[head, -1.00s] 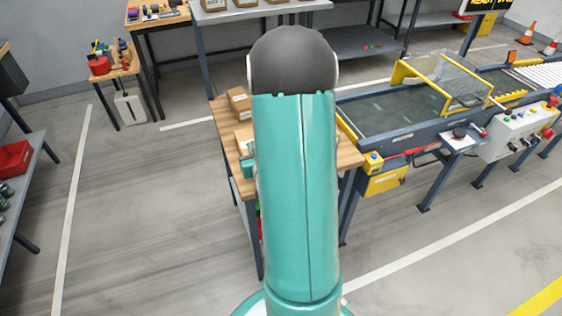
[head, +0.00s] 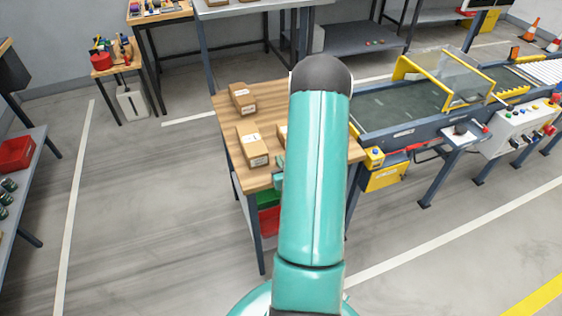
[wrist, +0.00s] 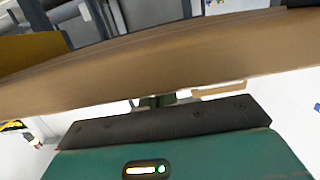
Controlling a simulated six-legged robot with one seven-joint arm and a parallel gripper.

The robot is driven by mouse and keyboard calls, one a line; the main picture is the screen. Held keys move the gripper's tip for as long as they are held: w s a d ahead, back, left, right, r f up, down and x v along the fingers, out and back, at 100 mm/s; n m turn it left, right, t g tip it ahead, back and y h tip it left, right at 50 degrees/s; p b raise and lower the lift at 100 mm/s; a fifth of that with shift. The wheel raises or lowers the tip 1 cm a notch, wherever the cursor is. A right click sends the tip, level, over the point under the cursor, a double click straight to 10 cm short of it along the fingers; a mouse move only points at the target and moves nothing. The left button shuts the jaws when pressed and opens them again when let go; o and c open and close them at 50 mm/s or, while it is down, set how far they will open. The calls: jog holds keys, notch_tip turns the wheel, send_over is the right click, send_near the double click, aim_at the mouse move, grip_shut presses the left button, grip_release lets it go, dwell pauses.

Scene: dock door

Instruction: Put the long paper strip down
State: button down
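In the wrist view a broad, plain brown band, the long paper strip (wrist: 170,65), runs across the whole width and bows slightly. My gripper (wrist: 155,100) is right up against it; its short dark fingers go in behind the strip, so the fingertips are hidden. It looks shut on the strip. In the head view my arm hides the strip and most of the gripper; only a small teal piece shows beside the arm, over the wooden table (head: 222,103).
Brown boxes (head: 252,145) stand on the table's left part. Red and green bins (head: 268,218) sit beneath. A conveyor (head: 400,108) with a yellow-framed guard (head: 445,80) adjoins on the right. Floor on the left is clear up to a grey shelf (head: 25,180).

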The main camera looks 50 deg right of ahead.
jog(key=shift+w, duration=0.1)
jog(key=shift+f, duration=0.1)
jog(key=c, duration=1.7)
grip_release()
